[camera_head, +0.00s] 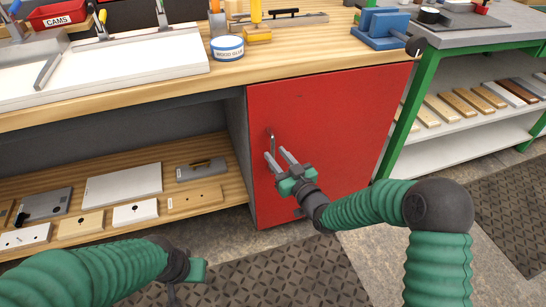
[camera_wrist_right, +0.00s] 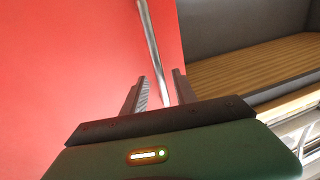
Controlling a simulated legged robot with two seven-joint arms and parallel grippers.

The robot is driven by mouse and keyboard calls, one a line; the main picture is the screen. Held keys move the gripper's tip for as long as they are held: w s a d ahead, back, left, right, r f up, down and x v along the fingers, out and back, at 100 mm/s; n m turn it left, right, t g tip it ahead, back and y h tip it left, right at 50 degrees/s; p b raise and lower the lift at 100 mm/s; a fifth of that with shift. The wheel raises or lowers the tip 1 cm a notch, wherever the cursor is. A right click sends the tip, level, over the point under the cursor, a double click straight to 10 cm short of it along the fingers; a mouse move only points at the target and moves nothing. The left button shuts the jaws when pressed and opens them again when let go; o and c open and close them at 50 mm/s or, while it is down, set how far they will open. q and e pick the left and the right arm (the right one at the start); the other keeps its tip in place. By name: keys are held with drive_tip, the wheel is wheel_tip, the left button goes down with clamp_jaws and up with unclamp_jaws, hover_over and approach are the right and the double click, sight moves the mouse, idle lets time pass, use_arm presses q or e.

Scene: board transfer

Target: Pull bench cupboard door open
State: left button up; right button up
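The red cupboard door (camera_head: 335,125) fills the front of the bench on its right side and looks closed. Its slim metal handle (camera_head: 271,140) stands upright near the door's left edge. My right gripper (camera_head: 277,156) is open at the lower end of the handle. In the right wrist view the handle (camera_wrist_right: 152,50) runs down between the two fingers (camera_wrist_right: 160,88), with gaps on both sides. My left gripper (camera_head: 197,270) is low in front of the bench, away from the door; its fingers do not show clearly.
The wooden bench top (camera_head: 300,58) holds a glue tin (camera_head: 227,48) and a blue vise (camera_head: 382,25). Left of the door, an open shelf (camera_head: 225,185) carries several boards and plates. A green-framed table (camera_head: 425,85) stands at right. The floor before the door is clear except my arms.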

sight(274, 153)
drive_tip(key=shift+b+x, duration=0.3)
drive_tip(key=shift+x, duration=1.2)
drive_tip(key=shift+c, duration=0.4)
clamp_jaws()
